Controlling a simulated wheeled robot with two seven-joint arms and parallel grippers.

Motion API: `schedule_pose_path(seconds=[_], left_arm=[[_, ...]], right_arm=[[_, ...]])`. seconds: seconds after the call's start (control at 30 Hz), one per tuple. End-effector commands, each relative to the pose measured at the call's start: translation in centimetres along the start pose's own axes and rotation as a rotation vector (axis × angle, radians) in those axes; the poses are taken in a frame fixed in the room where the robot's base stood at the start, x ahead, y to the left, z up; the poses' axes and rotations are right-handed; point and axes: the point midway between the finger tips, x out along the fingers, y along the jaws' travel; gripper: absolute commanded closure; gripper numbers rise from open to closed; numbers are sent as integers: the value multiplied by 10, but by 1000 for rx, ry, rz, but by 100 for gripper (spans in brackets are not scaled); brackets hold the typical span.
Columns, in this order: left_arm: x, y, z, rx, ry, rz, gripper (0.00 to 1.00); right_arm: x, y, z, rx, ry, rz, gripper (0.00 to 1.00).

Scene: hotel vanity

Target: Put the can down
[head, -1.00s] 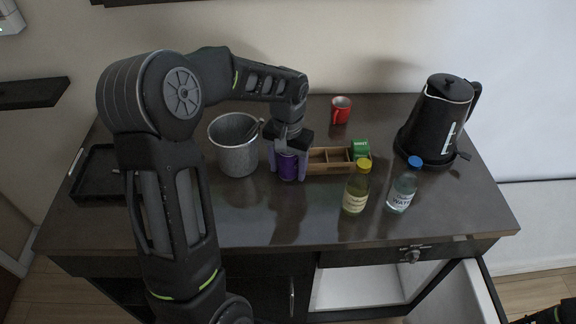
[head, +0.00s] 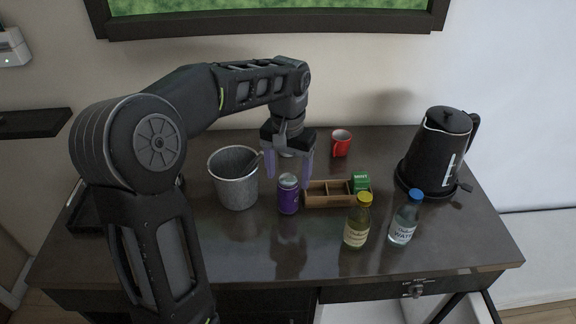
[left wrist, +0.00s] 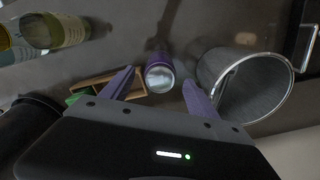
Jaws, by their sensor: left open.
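A purple can (head: 288,196) with a silver top stands upright on the dark vanity top, between the grey bucket and the wooden box. My left gripper (head: 289,172) is open and empty, raised behind and above the can, with its purple fingers apart. In the left wrist view the can (left wrist: 159,74) shows its silver top between and beyond the two open fingertips (left wrist: 158,78), touching neither. My right gripper does not show in the current views.
The grey bucket (head: 234,182) stands close left of the can. The wooden box (head: 322,198) with a green packet (head: 361,182) is close right. Two bottles (head: 357,226) (head: 404,222), a red mug (head: 341,144) and a black kettle (head: 436,150) stand further right. The front middle is clear.

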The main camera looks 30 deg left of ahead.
Motion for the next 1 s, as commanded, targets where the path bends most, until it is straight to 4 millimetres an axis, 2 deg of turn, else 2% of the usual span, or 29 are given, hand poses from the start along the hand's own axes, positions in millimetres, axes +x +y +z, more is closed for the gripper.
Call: schedule_pose_path(seconds=[0.1,0.23,0.83,0.9,1.0], left_arm=[[-17,0,-1,1,2,0,31],[-27,0,0,1,0,0,31],[-28,0,0,0,-1,0,31],[-28,0,0,0,-1,0,27],[-28,0,0,0,-1,0,27]], right_arm=[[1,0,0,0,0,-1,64],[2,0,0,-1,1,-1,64],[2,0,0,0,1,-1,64],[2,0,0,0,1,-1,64],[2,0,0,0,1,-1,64]])
